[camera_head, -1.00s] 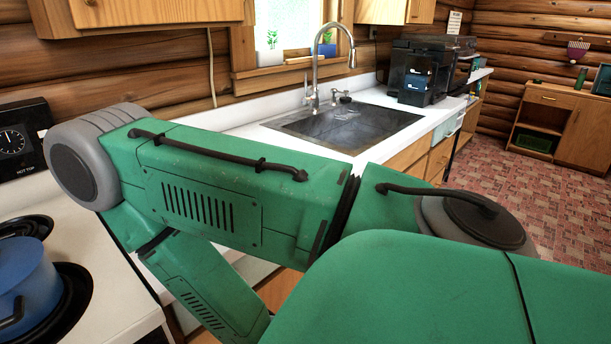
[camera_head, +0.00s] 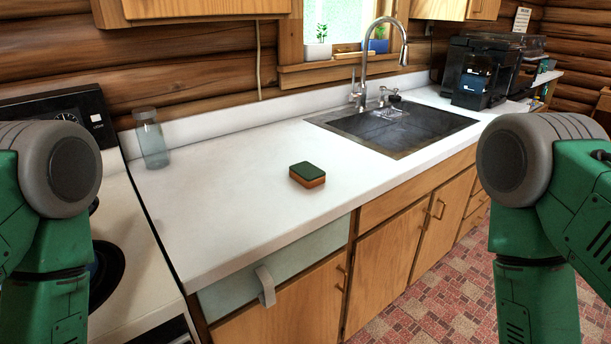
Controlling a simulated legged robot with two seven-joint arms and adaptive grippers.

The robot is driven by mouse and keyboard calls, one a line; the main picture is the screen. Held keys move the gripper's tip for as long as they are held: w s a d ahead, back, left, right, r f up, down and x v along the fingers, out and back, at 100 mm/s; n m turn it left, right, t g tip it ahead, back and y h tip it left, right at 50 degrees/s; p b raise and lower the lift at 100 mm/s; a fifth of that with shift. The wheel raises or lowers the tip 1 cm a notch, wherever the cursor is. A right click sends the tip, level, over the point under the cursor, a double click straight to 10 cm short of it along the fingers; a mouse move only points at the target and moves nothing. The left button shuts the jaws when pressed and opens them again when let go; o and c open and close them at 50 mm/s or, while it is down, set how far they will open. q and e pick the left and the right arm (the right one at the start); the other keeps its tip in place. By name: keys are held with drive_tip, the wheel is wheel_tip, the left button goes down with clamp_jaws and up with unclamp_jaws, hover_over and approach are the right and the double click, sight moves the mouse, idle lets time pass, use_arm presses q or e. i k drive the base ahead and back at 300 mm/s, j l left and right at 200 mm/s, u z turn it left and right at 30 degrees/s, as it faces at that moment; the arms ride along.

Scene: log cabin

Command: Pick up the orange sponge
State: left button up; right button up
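The orange sponge (camera_head: 308,175) lies flat on the white countertop in the head view, left of the sink. It is a small block with a dark green top layer and orange sides. Nothing touches it. My two green arms show at the left and right edges of the view, with their grey joints raised and the lower links hanging down. Both grippers are outside the picture.
A clear glass jar (camera_head: 152,139) stands at the counter's left end beside the stove (camera_head: 130,262). The sink (camera_head: 395,128) with its tall faucet (camera_head: 379,62) is right of the sponge. A black coffee machine (camera_head: 482,72) stands beyond. Counter around the sponge is clear.

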sight(309, 176)
drive_tip(key=u, duration=1.5)
drive_tip(key=z, duration=1.6)
drive_tip(key=i+l, duration=0.15)
drive_tip(key=l, duration=0.15)
drive_tip(key=i+l, duration=0.15)
drive_tip(key=l, duration=0.15)
drive_tip(key=i+l+u, duration=0.1)
drive_tip(key=l, duration=0.2)
drive_tip(key=i, duration=0.05)
